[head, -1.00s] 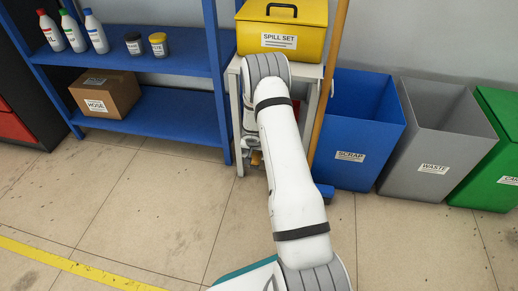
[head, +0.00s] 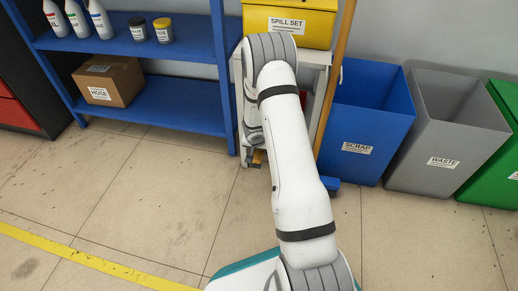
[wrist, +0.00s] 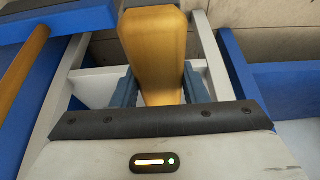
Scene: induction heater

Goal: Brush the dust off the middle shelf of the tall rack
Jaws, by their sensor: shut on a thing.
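My gripper (wrist: 157,88) is shut on a wooden-coloured handle (wrist: 155,45), which fills the middle of the wrist view between the two jaws. In the head view my gripper (head: 253,150) hangs low beside the white stand, mostly behind my arm, with a bit of the wooden piece (head: 258,157) showing. The blue rack (head: 222,75) stands to its left. One rack shelf (head: 185,50) holds bottles and jars; a lower shelf (head: 185,108) holds a box. I cannot make out dust.
White bottles (head: 76,20), jars (head: 163,30) and a hose box (head: 110,82) stand on the rack. A yellow spill set box (head: 312,22) tops the white stand (head: 314,58). A broom (head: 335,80) leans beside blue (head: 368,110) and grey (head: 455,125) bins. Front floor is open.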

